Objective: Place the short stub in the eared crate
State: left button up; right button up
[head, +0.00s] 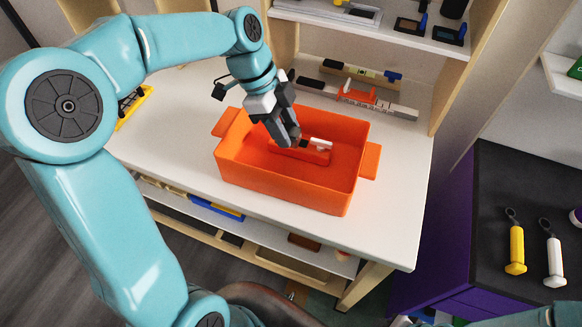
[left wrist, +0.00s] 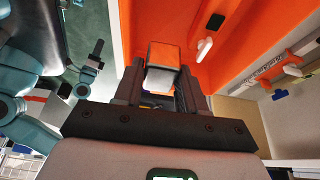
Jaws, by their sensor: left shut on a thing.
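The eared crate (head: 290,187) is a deep orange box with a tab at each end, standing on the white table. My left gripper (head: 293,138) reaches down into its opening. In the left wrist view its fingers (left wrist: 160,88) are shut on a short block with orange and pale grey faces, which I take for the short stub (left wrist: 162,56). In the head view the fingers mostly hide that block.
Shelves (head: 370,22) rise at the back. A yellow tool (head: 515,248) and a white tool (head: 553,252) lie on the dark bench at right. The table right of the crate is clear.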

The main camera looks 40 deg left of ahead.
pick_arm(q)
notch_tip(320, 180, down, 14)
jog(key=shift+a+f+p, duration=0.1)
jog(key=shift+f+p, duration=0.1)
jog(key=shift+p, duration=0.15)
jog(key=shift+f, duration=0.2)
jog(key=shift+f, duration=0.1)
jog(key=o, duration=1.1)
